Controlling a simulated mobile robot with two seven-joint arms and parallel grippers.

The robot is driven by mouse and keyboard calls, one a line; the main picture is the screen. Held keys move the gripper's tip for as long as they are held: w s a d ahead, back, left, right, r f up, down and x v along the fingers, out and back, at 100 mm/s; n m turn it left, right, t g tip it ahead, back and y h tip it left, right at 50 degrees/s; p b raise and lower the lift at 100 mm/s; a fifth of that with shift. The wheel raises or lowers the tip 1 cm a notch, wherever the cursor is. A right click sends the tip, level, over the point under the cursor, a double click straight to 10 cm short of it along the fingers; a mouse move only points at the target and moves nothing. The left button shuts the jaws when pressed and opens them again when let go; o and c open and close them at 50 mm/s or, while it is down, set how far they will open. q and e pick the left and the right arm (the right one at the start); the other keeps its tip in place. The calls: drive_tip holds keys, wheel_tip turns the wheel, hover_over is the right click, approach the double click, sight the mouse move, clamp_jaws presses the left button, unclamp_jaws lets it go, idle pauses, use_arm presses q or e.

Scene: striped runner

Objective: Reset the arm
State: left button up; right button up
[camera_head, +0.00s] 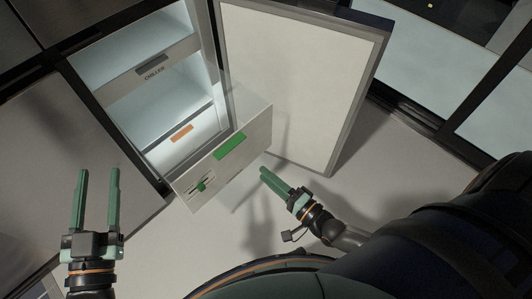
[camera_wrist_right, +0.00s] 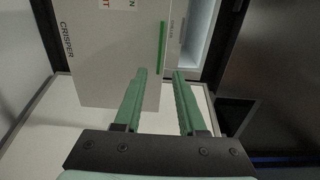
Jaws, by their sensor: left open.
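My left gripper (camera_head: 98,172) is at the left of the head view, its two green fingers upright, parallel and wide apart, with nothing between them. My right gripper (camera_head: 265,172) is near the middle, in front of the open fridge door and to the right of the pulled-out drawer. Its fingers overlap in the head view. In the right wrist view the right gripper (camera_wrist_right: 160,73) shows its fingers apart and empty, pointing toward the drawer front. I cannot tell how close the fingertips are to the drawer.
The crisper drawer (camera_head: 248,128) sticks out of the lit fridge, with a green strip on its front; it also shows in the right wrist view (camera_wrist_right: 110,65). A chiller drawer (camera_head: 175,54) is above it. The fridge door (camera_head: 295,75) stands open. Pale floor is clear below.

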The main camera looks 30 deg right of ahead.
wheel_tip(320, 180, up, 25)
drive_tip(key=a+n+t+p, duration=0.2)
drive_tip(key=a+n, duration=0.1)
drive_tip(key=n, duration=1.7)
use_arm(q)
drive_tip(key=s+a+f+n+g+y+p, duration=0.2)
drive_tip(key=s+f+g+p, duration=0.4)
drive_tip(key=p, duration=1.5)
drive_tip(key=s+n+g+y, duration=0.1)
drive_tip(key=s+g, duration=0.2)
drive_tip(key=shift+s+a+f+n+y, duration=0.2)
drive_tip(key=shift+a+f+n+y, duration=0.1)
drive_tip(key=shift+y, duration=0.1)
use_arm(e)
drive_tip(key=s+d+f+m+g+h, duration=0.2)
drive_tip(key=s+f+m+g+h, duration=0.2)
drive_tip(key=s+f+g, duration=0.3)
drive_tip(key=s+g, duration=0.1)
drive_tip(key=g, duration=0.1)
drive_tip(key=shift+s+d+f+g, duration=0.2)
drive_tip(key=shift+s+d+g, duration=0.05)
drive_tip(key=shift+s+g, duration=0.15)
